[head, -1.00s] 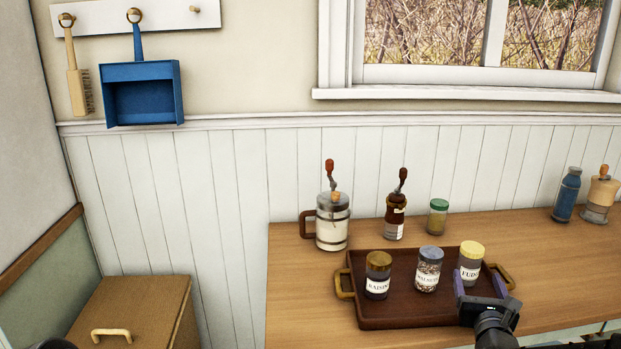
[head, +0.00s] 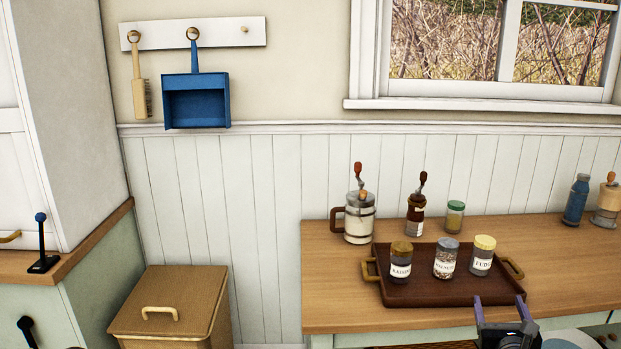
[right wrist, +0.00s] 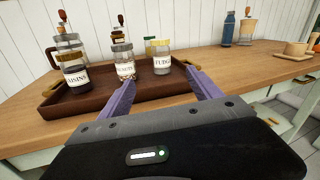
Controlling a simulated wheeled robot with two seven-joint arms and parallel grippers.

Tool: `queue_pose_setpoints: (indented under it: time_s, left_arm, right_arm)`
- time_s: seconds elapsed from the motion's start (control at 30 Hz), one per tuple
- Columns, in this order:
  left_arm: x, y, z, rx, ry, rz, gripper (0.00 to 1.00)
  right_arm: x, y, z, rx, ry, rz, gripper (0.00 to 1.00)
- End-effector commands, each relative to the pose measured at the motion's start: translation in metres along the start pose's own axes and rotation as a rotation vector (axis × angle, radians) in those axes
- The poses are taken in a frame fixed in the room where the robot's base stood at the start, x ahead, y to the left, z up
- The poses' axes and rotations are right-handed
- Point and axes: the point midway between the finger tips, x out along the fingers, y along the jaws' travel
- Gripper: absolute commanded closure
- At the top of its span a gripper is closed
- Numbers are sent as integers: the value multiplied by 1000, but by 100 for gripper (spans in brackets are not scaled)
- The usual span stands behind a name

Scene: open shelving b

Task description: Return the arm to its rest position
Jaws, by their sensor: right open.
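My right gripper (head: 500,300) is open, its two purple fingers apart with nothing between them. It is at the front edge of the wooden table, just in front of the tray; the right wrist view shows its fingers (right wrist: 160,80) pointing toward the tray and jars. My left gripper is not in view.
The brown tray (head: 425,298) holds a raisins jar (head: 401,262), a walnuts jar (head: 445,260) and a fudge jar (head: 482,257). A milky jar with a crank (head: 359,222), a brown grinder (head: 416,215) and a green-lidded jar (head: 455,216) stand behind. A lidded bin (head: 175,300) stands left.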

Motion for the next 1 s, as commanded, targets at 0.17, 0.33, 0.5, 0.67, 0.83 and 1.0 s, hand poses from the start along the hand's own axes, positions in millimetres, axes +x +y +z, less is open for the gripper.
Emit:
queue_pose_setpoints:
  time_s: [0.17,0.33,0.5,0.67,0.83,1.0]
  left_arm:
    - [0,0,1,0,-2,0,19]
    - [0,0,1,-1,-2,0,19]
    - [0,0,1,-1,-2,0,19]
    - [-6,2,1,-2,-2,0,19]
    - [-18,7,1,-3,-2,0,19]
    - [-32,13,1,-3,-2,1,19]
  right_arm:
    - [0,3,-6,-157,24,12,27]
    - [-4,8,-22,-382,72,44,27]
    - [-16,15,-60,-693,161,120,27]
    - [-47,52,-124,-1115,253,351,27]
    - [-115,131,-197,-1584,194,795,27]
    - [-219,214,-250,-1909,-97,1295,27]
